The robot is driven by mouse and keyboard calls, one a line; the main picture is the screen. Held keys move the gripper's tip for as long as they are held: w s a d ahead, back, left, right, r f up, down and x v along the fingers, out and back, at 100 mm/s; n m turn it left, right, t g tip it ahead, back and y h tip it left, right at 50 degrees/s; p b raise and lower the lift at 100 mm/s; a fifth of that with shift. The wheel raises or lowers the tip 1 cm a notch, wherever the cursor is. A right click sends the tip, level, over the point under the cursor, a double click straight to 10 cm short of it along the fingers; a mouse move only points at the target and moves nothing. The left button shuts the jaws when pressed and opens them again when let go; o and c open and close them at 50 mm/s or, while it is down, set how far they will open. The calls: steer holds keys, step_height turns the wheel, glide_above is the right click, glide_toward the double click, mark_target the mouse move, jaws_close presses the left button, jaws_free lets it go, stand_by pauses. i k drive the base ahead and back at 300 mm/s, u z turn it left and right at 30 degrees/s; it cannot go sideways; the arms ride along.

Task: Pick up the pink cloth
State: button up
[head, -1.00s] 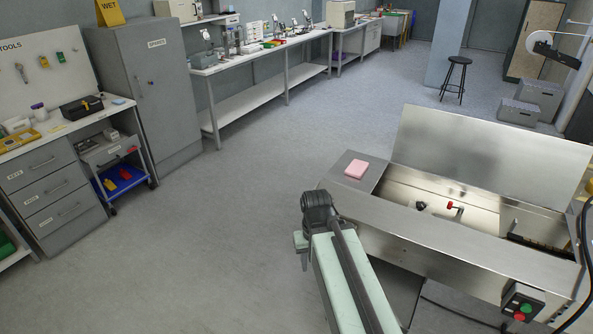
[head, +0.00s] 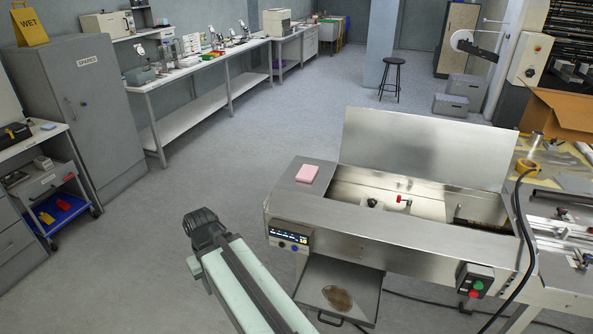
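The pink cloth (head: 307,173) lies folded flat on the left end of the steel top of the machine (head: 340,221), near its back left corner. My arm reaches up from the bottom of the head view, left of the machine. Its dark end (head: 205,228) is to the left of the cloth and apart from it. The gripper's fingers cannot be made out in this view.
The machine's lid (head: 425,145) stands raised behind its open bay. A pulled-out drawer or tray (head: 338,290) with a brown stain juts out below the machine's front. A cable hangs at the right. The floor (head: 140,240) left of the machine is clear.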

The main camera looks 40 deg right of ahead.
mark_target(306, 173)
steer(key=i, duration=1.55)
steer(key=z, duration=0.05)
